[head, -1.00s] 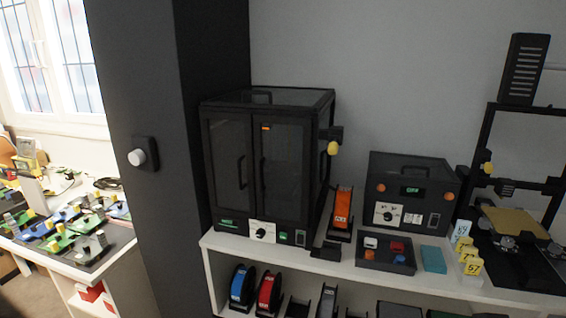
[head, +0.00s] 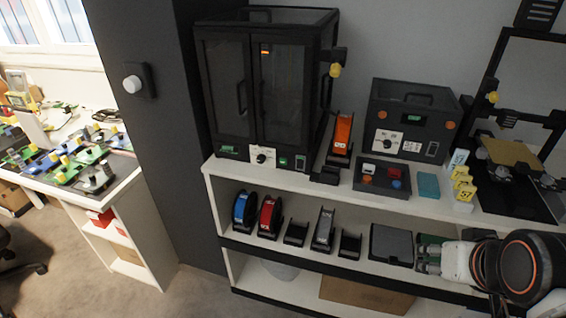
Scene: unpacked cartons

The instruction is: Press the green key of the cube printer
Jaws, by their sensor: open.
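The cube printer (head: 228,85), a tall black cabinet with two glazed doors, stands at the left of the upper shelf. Its green key (head: 283,162) is on the lower front edge, right of a white panel with a black knob (head: 262,157). A small dark switch sits just right of the key. My gripper (head: 420,254) is at the lower right, open, in front of the lower shelf. It is well to the right of and below the green key, touching neither key nor printer. The key is unobstructed.
A smaller black box (head: 408,101) with a knob stands right of the printer. Yellow number tags (head: 463,185) stand at the right. The lower shelf holds spools (head: 269,216).

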